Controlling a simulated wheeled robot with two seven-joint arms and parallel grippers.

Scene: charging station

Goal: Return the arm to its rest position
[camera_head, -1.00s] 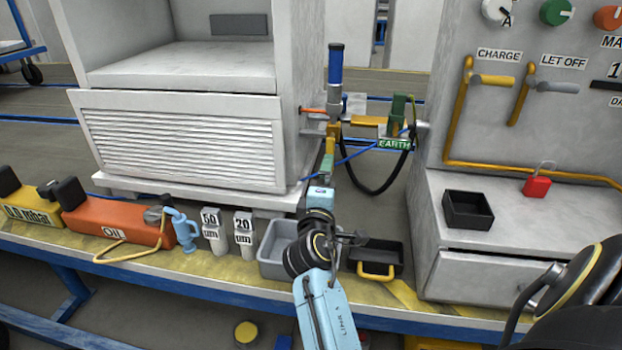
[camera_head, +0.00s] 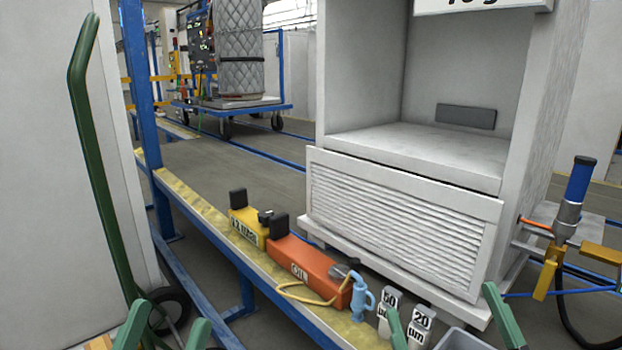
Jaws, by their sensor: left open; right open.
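My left gripper (camera_head: 172,312) shows at the bottom left as two green fingers set apart, with nothing between them. My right gripper (camera_head: 440,298) shows at the bottom right, its two green fingers wide apart in front of the bench edge and empty. The rest of both arms is outside the picture. A blue-topped upright post (camera_head: 579,183) with a yellow piece stands at the right, clear of both grippers.
On the bench's yellow edge are a yellow box (camera_head: 246,228), an orange OIL box (camera_head: 305,268), a light-blue jug (camera_head: 362,300) and labelled 50 and 20 blocks. A grey cabinet (camera_head: 400,215) stands behind. A green-handled cart (camera_head: 95,160) is at left.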

